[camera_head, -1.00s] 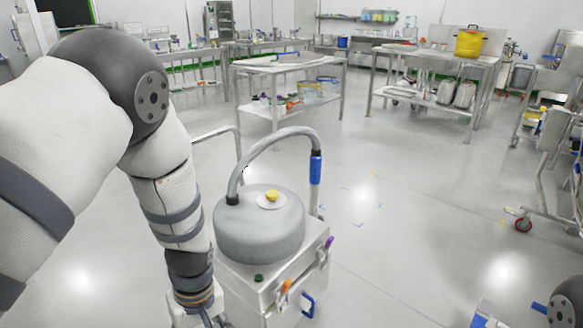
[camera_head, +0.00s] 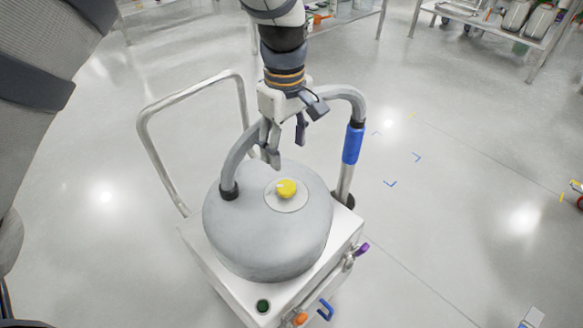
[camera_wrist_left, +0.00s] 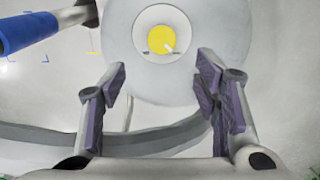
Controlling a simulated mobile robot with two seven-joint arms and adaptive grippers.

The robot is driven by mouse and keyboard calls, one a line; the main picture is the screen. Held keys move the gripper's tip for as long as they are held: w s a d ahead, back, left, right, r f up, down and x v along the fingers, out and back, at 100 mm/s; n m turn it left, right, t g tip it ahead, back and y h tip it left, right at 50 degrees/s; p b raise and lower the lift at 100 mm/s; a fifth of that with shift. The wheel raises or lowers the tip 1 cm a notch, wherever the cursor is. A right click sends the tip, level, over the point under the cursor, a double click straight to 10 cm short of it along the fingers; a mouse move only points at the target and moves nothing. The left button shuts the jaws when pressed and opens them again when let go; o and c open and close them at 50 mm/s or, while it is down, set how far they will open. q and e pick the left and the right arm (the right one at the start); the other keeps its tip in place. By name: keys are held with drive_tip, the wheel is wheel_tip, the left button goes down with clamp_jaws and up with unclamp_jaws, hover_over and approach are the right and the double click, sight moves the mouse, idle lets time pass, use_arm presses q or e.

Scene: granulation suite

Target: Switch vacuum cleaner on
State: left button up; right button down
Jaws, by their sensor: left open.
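The vacuum cleaner (camera_head: 262,238) has a grey domed top on a square metal body. A yellow round knob (camera_head: 286,188) sits on a pale disc on the dome. In the left wrist view the knob (camera_wrist_left: 161,39) carries a white pointer toward its lower right, with small dark marks beside the disc's lower part. My left gripper (camera_head: 286,149) is open and empty, above and slightly beyond the knob and close to the curved hose. In the left wrist view its fingers (camera_wrist_left: 162,72) are spread below the knob, not around it. My right gripper is not in view.
The grey hose (camera_head: 240,152) arches from the dome to a blue-sleeved pipe (camera_head: 353,145). A metal push handle (camera_head: 190,92) stands at the left. A green button (camera_head: 263,305) and coloured latches are at the front. Open floor lies to the right.

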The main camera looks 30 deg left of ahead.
sight(286, 186)
use_arm(q)
wheel_tip(286, 186, down, 11)
drive_tip(key=shift+s+r+b, duration=0.1)
drive_tip(key=shift+s+b, duration=0.05)
drive_tip(key=shift+b, duration=0.4)
drive_tip(key=c, duration=1.1)
